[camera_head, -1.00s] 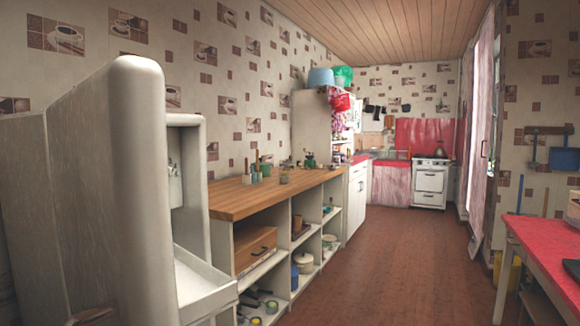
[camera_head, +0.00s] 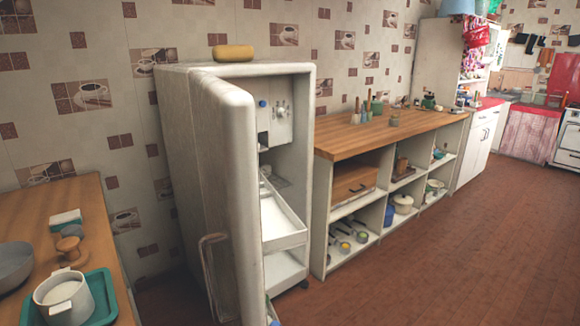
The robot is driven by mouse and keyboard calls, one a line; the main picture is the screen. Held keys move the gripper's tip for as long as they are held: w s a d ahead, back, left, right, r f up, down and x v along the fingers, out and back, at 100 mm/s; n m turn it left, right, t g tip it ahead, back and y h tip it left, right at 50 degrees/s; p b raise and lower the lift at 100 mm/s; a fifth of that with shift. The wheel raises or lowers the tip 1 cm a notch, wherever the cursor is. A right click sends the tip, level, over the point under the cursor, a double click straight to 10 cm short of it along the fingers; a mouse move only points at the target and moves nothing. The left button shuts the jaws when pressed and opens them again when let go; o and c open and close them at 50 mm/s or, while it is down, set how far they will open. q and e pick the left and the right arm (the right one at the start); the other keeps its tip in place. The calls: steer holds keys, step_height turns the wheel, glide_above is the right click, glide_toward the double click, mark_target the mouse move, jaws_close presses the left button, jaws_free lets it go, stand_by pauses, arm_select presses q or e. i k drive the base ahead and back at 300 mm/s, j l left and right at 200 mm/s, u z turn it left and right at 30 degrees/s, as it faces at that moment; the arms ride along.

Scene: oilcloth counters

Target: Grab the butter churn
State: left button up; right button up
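I cannot clearly make out a butter churn. Small upright items with wooden sticks (camera_head: 364,112) stand near the back of the wooden-topped shelf unit (camera_head: 395,135); they are too small to tell whether one is the churn. A green item (camera_head: 429,102) stands farther along the same top, also too small to name surely. Neither of my grippers is in view.
An old white fridge (camera_head: 190,150) stands in front with its door (camera_head: 235,190) open; a yellow loaf-like thing (camera_head: 233,52) lies on top. A counter at left holds a pot (camera_head: 66,298) on a teal tray (camera_head: 103,297) and a grey bowl (camera_head: 14,264). The red-brown floor (camera_head: 440,260) is clear at right.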

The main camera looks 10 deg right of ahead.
mark_target(394, 114)
steer(key=i+l, duration=0.15)
steer(key=l, duration=0.25)
steer(key=i+l+u, duration=0.1)
steer(key=l, duration=0.3)
steer(key=i+l+u, duration=0.1)
steer(key=l, duration=0.35)
steer(key=i+l, duration=0.15)
steer(key=l, duration=0.3)
steer(key=i+l+u, duration=0.15)
steer(key=l, duration=0.25)
steer(key=i+l+u, duration=0.15)
steer(key=i+l, duration=0.15)
steer(key=i+l+u, duration=0.1)
steer(key=l, duration=0.25)
steer(key=i+l+u, duration=0.1)
steer(key=i+l, duration=0.2)
steer(key=i+l+u, duration=0.1)
steer(key=l, duration=0.4)
steer(key=i+l+u, duration=0.1)
steer(key=i+l, duration=0.15)
steer(key=l, duration=0.2)
steer(key=i+l+u, duration=0.1)
steer(key=l, duration=0.3)
steer(key=i+l+u, duration=0.1)
steer(key=l, duration=0.35)
steer(key=i+l+u, duration=0.15)
steer(key=l, duration=0.35)
steer(key=i+l+u, duration=0.1)
steer(key=l, duration=0.35)
steer(key=i, duration=0.1)
